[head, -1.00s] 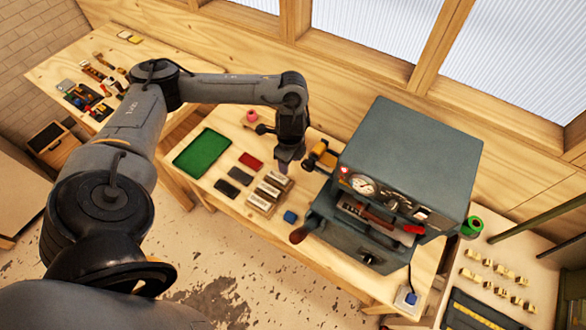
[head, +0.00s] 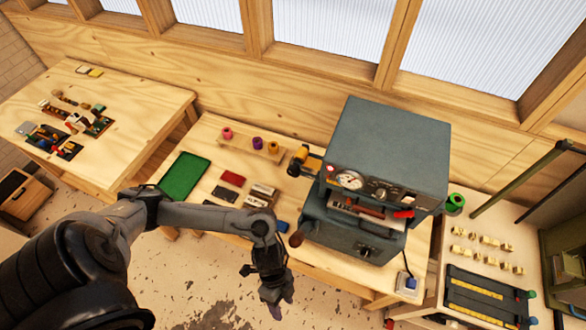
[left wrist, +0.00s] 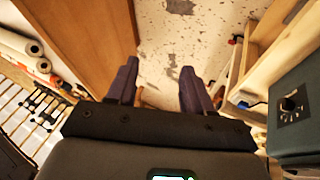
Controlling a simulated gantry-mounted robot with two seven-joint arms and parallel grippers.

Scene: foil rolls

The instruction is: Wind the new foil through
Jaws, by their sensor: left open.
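The grey foil press (head: 385,150) stands on the wooden bench in the head view, with a gauge and knobs on its front. A yellow-orange roll (head: 299,160) sits at its left side and a green roll (head: 455,203) at its right. Pink (head: 227,133), purple (head: 257,143) and orange (head: 274,147) rolls stand on a wooden rack behind. My left gripper (head: 277,301) hangs in front of the bench's front edge, pointing down, clear of the rolls. In the left wrist view its fingers (left wrist: 158,88) are apart with nothing between them. My right gripper is not in view.
Side tables with small parts stand left and right. Open floor (head: 205,295) lies in front.

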